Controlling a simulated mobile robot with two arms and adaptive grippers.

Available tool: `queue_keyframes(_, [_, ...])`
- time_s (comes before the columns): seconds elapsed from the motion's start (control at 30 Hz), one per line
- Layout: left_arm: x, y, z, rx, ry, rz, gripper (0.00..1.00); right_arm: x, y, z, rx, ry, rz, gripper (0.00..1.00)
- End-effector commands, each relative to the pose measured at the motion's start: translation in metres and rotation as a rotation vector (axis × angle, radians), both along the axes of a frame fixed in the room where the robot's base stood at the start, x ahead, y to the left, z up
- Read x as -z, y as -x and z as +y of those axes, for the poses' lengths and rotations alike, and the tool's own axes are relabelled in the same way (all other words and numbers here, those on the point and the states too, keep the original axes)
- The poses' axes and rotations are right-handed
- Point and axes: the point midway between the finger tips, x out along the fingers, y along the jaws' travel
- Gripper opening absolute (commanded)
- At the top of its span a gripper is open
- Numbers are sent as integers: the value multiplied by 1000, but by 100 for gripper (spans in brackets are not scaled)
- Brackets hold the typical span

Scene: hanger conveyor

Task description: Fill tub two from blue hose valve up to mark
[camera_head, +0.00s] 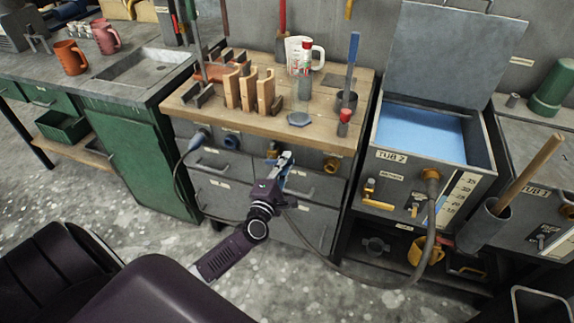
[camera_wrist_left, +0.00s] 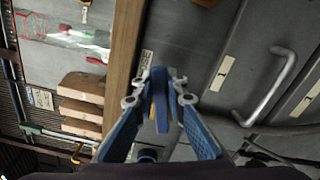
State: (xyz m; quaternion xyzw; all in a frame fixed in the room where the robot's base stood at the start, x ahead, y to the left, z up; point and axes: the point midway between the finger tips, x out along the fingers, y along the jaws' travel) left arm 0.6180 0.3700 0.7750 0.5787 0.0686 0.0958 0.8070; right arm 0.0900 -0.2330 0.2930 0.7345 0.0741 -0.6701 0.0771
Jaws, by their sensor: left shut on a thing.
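Tub 2 (camera_head: 392,158) is a grey box, labelled on its front, with its lid raised and light-blue water (camera_head: 420,135) inside. A white numbered scale (camera_head: 457,197) runs down its front; the exact level against it is too small to read. A grey hose (camera_head: 428,240) loops down from the brass fitting on the tub's front. My left gripper (camera_head: 286,160) is at the drawer front under the wooden worktop. In the left wrist view, my left gripper (camera_wrist_left: 158,98) is shut on a blue handle (camera_wrist_left: 161,102) between its fingertips. The valve body is hidden. My right gripper is not in view.
The wooden worktop (camera_head: 215,118) above the gripper holds wooden blocks (camera_head: 247,92), a clear bottle (camera_head: 301,100) and a mug. Open speckled floor (camera_head: 120,225) lies at the lower left.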

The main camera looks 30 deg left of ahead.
Motion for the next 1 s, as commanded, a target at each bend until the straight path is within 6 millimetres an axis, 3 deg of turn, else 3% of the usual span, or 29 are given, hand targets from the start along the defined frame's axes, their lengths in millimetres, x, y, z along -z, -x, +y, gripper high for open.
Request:
queue_keyframes(0.43, [-13,2,7,0,261,-61,0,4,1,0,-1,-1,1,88])
queue_keyframes(1.0, [-15,3,8,0,316,-72,0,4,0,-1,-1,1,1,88])
